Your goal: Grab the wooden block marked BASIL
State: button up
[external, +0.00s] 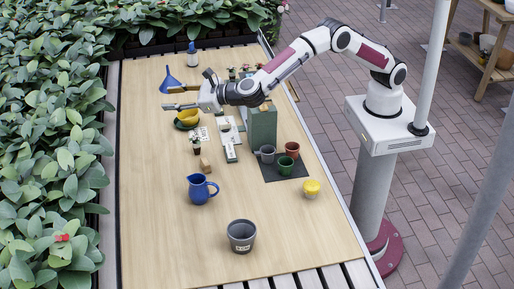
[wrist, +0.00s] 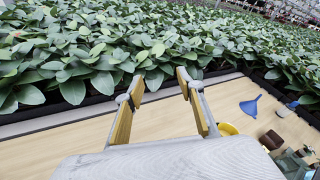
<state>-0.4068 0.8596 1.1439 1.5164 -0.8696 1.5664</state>
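A small wooden block (external: 205,163) lies on the table between the small potted plant and the blue jug. Another small wooden piece (external: 265,106) shows on top of the green box, partly behind my arm. A brown block-like thing (wrist: 271,140) is near the right edge in the wrist view. I cannot read BASIL on any of them. My gripper (external: 169,98) is above the far part of the table, pointing left toward the hedge. It is open and empty; its spread wooden-coloured fingers (wrist: 160,82) show in the wrist view.
A yellow bowl (external: 188,116) is just below my gripper in the picture, and a blue funnel (external: 170,83) is just above. The table's near left is clear.

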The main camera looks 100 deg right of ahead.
jog(key=s+f+m+g+h, duration=0.35)
jog(key=f+m, duration=0.35)
jog(key=f, duration=0.8)
jog(key=m+g+h, duration=0.1)
jog(key=m+g, duration=0.4)
send_near(205, 162)
jog(key=shift+d+f, duration=0.15)
jog(key=shift+d, duration=0.4)
jog(key=shift+d, duration=0.15)
jog(key=shift+x, duration=1.2)
jog(key=shift+x, duration=2.6)
jog(key=shift+w+f, duration=0.15)
jog(key=c, duration=1)
